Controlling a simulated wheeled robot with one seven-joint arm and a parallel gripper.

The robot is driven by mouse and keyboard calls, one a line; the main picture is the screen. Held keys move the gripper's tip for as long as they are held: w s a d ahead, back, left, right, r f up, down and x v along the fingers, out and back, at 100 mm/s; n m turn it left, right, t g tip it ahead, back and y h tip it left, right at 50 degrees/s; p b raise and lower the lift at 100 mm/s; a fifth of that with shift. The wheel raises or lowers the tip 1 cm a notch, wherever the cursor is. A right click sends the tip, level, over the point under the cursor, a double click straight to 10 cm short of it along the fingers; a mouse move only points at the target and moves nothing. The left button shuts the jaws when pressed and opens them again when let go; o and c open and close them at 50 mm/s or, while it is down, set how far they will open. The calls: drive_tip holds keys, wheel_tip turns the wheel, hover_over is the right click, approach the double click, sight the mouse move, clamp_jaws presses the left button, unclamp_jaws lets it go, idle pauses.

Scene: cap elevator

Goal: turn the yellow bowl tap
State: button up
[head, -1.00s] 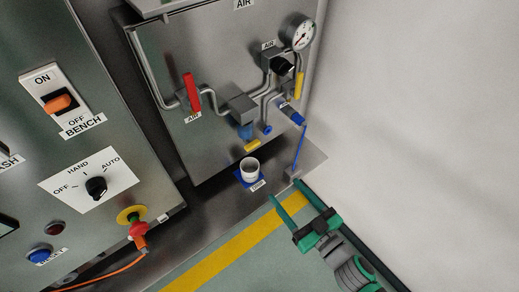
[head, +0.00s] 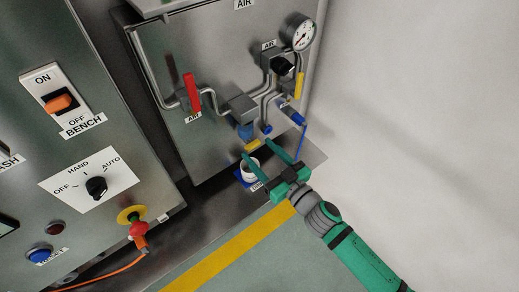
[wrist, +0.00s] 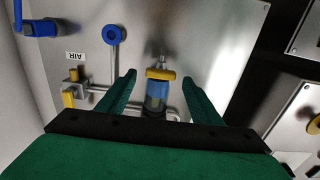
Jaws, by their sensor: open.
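The yellow bowl tap (head: 252,145) is a small yellow bar at the bottom of the blue filter bowl (head: 246,131) under a grey block on the air panel. In the wrist view the yellow tap (wrist: 161,74) lies crosswise at the end of the clear blue bowl (wrist: 157,97). My gripper (head: 268,147) is open, its two green fingers reaching up toward the tap. In the wrist view the fingers (wrist: 158,84) stand on either side of the bowl and tap, with gaps on both sides. I cannot tell the remaining depth. Nothing is held.
A white cup (head: 250,167) on a blue mat stands below the tap, partly behind my gripper. A blue handle (head: 291,117) with a hanging blue tube, a red lever (head: 192,92) and a gauge (head: 300,32) are nearby. Clear floor lies in front.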

drive_tip(key=shift+x, duration=0.8)
